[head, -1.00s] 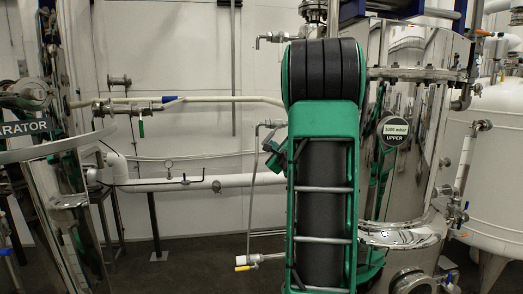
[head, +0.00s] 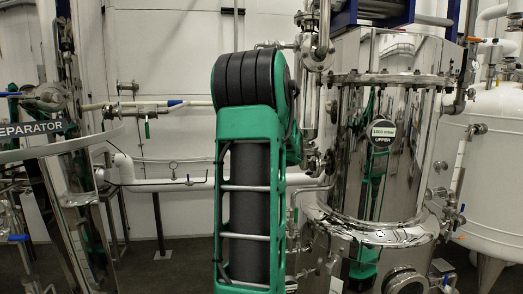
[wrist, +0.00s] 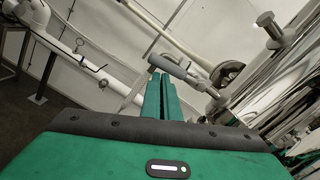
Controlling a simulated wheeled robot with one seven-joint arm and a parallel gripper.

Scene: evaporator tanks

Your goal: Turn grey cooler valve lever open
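The grey lever (wrist: 176,67) shows in the wrist view as a grey cylindrical handle, lying slanted just beyond my fingertips. Its right end meets metal fittings beside the shiny tank. My gripper (wrist: 160,76) points toward it, with its two green fingers side by side and no clear gap between them. The fingertips appear close below the lever; I cannot tell whether they touch it. Nothing is seen held between them. In the head view my arm fills the centre, and my gripper and the lever cannot be made out.
A shiny steel tank (head: 345,150) marked UPPER stands right of my arm, with pipes and fittings on its near left side. A white tank (head: 490,150) is at far right. The separator (head: 75,185) stands left. White pipes (head: 160,183) run along the back wall.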

